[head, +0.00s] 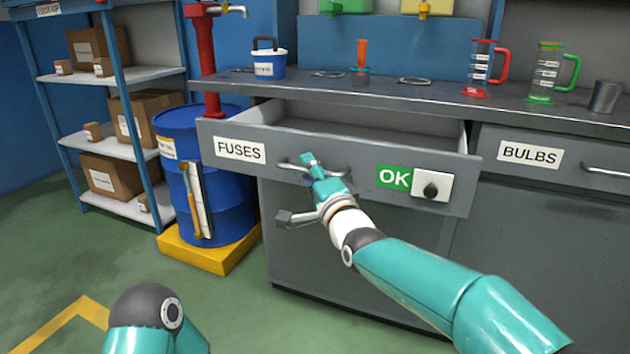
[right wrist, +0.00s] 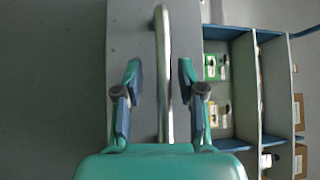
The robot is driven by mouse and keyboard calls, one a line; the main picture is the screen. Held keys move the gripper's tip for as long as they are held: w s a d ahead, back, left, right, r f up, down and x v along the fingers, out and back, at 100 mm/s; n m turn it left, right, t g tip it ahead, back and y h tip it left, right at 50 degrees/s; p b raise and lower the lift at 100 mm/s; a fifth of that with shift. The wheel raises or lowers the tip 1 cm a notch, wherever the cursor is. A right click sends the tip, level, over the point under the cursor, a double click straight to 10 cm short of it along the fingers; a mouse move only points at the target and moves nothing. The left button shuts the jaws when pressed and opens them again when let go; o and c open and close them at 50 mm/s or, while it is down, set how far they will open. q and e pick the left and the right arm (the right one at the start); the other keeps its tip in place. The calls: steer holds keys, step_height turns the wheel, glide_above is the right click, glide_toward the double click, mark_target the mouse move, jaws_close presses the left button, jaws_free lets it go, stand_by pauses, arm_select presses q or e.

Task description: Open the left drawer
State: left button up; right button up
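The left drawer, labelled FUSES (head: 240,150), stands pulled out from the grey cabinet, with its inside showing from above. Its bar handle (head: 340,172) is on the front; an OK sign and a dark knob are to the right. My right gripper (head: 310,180) is at this handle. In the right wrist view, my right gripper (right wrist: 160,75) is open, one finger on each side of the handle (right wrist: 164,50). Gaps show between fingers and bar. My left gripper is out of view; only part of my left arm shows at the bottom left.
The BULBS drawer (head: 528,153) at right is shut. A blue barrel (head: 222,190) on a yellow base stands left of the cabinet, near shelves with boxes. The worktop (head: 430,93) holds jugs and a bucket. Blue-edged compartments (right wrist: 255,85) show in the right wrist view.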

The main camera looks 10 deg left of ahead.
steer(key=v, duration=1.2)
steer(key=shift+f, duration=0.2)
